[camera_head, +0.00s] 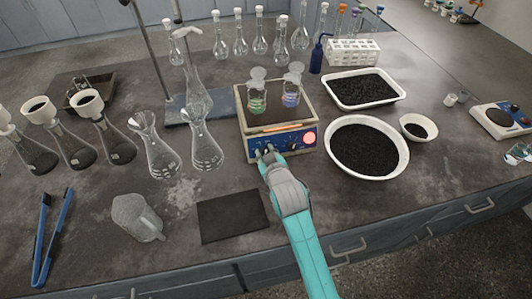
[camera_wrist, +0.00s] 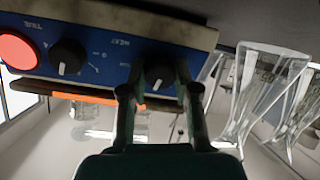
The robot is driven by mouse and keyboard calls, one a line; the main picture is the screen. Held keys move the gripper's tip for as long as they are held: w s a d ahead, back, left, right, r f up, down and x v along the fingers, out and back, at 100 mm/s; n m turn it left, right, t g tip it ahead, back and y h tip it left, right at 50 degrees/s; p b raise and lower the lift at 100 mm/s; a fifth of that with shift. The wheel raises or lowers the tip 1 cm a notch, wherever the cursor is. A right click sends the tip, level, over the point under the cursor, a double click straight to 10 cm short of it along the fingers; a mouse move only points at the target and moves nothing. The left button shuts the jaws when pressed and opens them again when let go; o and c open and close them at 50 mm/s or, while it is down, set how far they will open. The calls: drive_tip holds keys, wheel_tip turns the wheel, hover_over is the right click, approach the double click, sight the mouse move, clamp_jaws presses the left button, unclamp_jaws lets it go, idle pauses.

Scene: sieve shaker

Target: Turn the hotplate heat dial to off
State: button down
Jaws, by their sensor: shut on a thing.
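The hotplate (camera_head: 243,122) stands mid-bench with a blue front panel. Two black dials and a lit red-orange disc are on that panel. My gripper (camera_head: 265,153) reaches the panel's left end from the front. In the wrist view, turned upside down, my gripper (camera_wrist: 160,92) has its fingers on both sides of one dial (camera_wrist: 159,73), shut on it. A white mark shows on the dial's lower edge there. The label beside it is hard to read and seems to say HEAT. The other dial (camera_wrist: 68,57) is free, between it and the red disc (camera_wrist: 17,50).
Two small flasks with liquid (camera_head: 258,98) stand on the hotplate. An orange strip (camera_wrist: 85,97) glows along its edge. Glass flasks (camera_head: 201,150) stand close to its left, a white bowl of black grains (camera_head: 334,164) to its right. A dark mat (camera_head: 233,217) lies in front.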

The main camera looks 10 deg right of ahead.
drive_tip(key=n, duration=0.4)
drive_tip(key=shift+n, duration=0.3)
drive_tip(key=n, duration=0.4)
drive_tip(key=shift+a+n, duration=0.1)
drive_tip(key=shift+n, duration=0.2)
drive_tip(key=n, duration=0.4)
drive_tip(key=shift+f, duration=0.1)
drive_tip(key=shift+n+h, duration=0.3)
drive_tip(key=shift+n, duration=1.4)
drive_tip(key=c, duration=0.9)
unclamp_jaws()
drive_tip(key=shift+o, duration=0.2)
drive_tip(key=shift+s, duration=0.1)
